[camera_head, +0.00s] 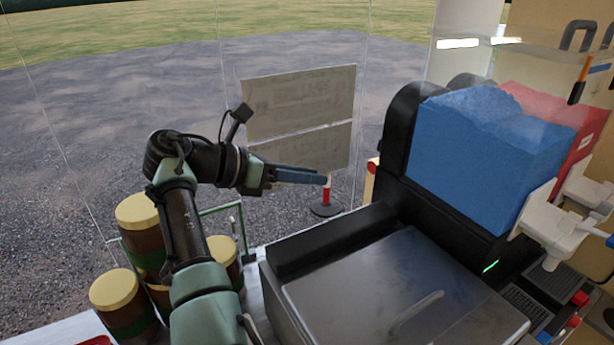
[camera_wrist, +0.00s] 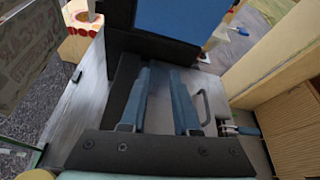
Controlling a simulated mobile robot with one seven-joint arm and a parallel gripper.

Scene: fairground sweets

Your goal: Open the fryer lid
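The fryer lid (camera_head: 405,290) is a flat dark grey metal panel at the lower middle of the head view, lying flat and closed. A pale bar-like handle (camera_head: 416,307) shows on it. In the wrist view the lid (camera_wrist: 126,78) lies beyond my fingers, and a thin curved handle (camera_wrist: 206,106) shows right of them. My gripper (camera_head: 322,180) is above and behind the lid in the head view, with blue fingers pointing right. In the wrist view its two fingers (camera_wrist: 160,70) are apart with nothing between them. It touches neither lid nor handle.
A slush machine with a blue tank (camera_head: 490,150) and a red tank (camera_head: 560,110) stands right of the fryer. Several jars with yellow lids (camera_head: 138,212) stand at left near my arm. A glass pane and a signboard (camera_head: 298,105) are behind.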

